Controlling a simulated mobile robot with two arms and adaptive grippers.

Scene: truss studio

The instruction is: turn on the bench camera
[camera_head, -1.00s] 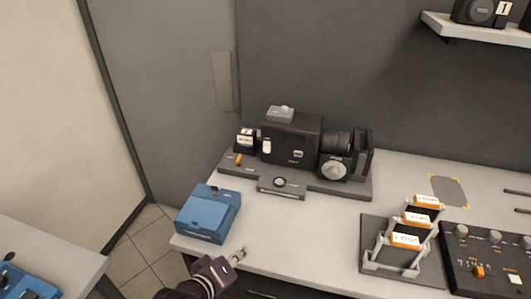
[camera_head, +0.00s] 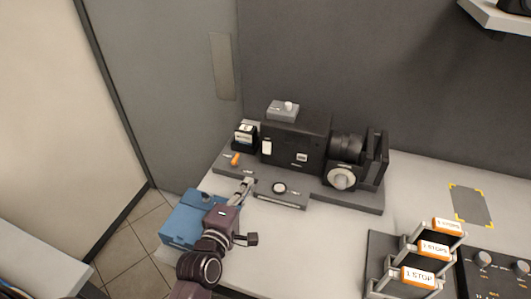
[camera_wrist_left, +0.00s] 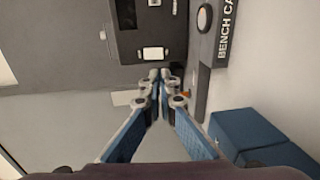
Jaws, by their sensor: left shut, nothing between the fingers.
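The bench camera (camera_head: 300,145) is a black box body with a lens on its right, standing on a grey base at the back of the bench. An orange lever (camera_head: 235,159) sits on the base's left part. A round button (camera_head: 279,188) is on the base's front plate. My left gripper (camera_head: 247,183) is shut and empty, its tips close to the base's front edge, between lever and button. In the left wrist view the fingertips (camera_wrist_left: 158,76) are together, with the camera body (camera_wrist_left: 130,35) beyond. Contact cannot be told.
A blue box (camera_head: 185,222) stands at the bench's left corner, partly behind my left arm. A rack with orange-labelled holders (camera_head: 415,275) and a control panel (camera_head: 490,280) are at right. A grey pad with yellow corners (camera_head: 472,205) lies at back right. The bench middle is clear.

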